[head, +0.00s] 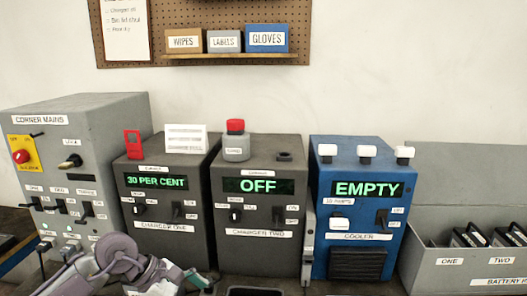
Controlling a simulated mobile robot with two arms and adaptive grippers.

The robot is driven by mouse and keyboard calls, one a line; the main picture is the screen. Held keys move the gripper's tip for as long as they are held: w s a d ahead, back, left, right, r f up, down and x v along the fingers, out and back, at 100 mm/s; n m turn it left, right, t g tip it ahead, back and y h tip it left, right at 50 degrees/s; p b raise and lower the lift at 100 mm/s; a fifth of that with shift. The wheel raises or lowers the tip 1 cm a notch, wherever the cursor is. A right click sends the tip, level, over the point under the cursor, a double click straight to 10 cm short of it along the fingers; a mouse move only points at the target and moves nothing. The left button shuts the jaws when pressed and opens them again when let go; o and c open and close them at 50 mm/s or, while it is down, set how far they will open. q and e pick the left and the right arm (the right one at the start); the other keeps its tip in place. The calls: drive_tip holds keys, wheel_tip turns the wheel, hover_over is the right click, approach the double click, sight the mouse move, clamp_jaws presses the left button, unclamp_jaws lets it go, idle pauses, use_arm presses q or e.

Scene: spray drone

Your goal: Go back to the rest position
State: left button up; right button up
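Part of my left arm shows at the bottom left, in front of the grey corner mains box (105,130) and charger one (170,208). Its gripper (172,279) is low at the bottom edge, partly cut off, and its fingers cannot be made out clearly. I cannot tell whether it is open or holds anything. My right gripper is not in view.
Charger one reads 30 PER CENT, charger two (262,205) reads OFF, and the blue cooler (358,215) reads EMPTY. A grey battery bin (440,262) with several dark batteries stands at the right. A pegboard shelf (225,57) holds boxes above.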

use_arm(q)
drive_tip(key=s+d+r+n+t+h, duration=0.2)
drive_tip(key=d+r+n+t+h, duration=0.4)
drive_tip(key=d+r+n+h, duration=0.55)
drive_tip(key=w+a+f+n+t+y, duration=0.1)
drive_tip(key=a+f+n+t+y, duration=0.1)
drive_tip(key=a+n+t+y, duration=0.8)
drive_tip(key=w+a+f+n+t+y, duration=0.25)
drive_tip(key=n+y, duration=0.25)
drive_tip(key=n, duration=1.1)
drive_tip(key=s+a+f+n+g+y, duration=0.5)
drive_tip(key=f+n, duration=0.3)
drive_tip(key=f, duration=0.2)
drive_tip(key=s+f+n+g, duration=0.3)
drive_tip(key=s+f+g, duration=0.3)
drive_tip(key=s, duration=0.4)
drive_tip(key=s+f+n+g, duration=0.45)
drive_tip(key=s+f, duration=0.25)
drive_tip(key=s, duration=0.4)
wheel_tip(320, 180, down, 28)
drive_tip(key=s+g, duration=0.2)
drive_tip(key=s, duration=0.1)
drive_tip(key=s+a+f+g, duration=0.1)
drive_tip(key=s+a+f, duration=0.2)
drive_tip(key=s+f, duration=1.2)
drive_tip(key=shift+s+a+m+h, duration=0.2)
drive_tip(key=shift+s+m+h, duration=0.15)
drive_tip(key=shift+m, duration=0.05)
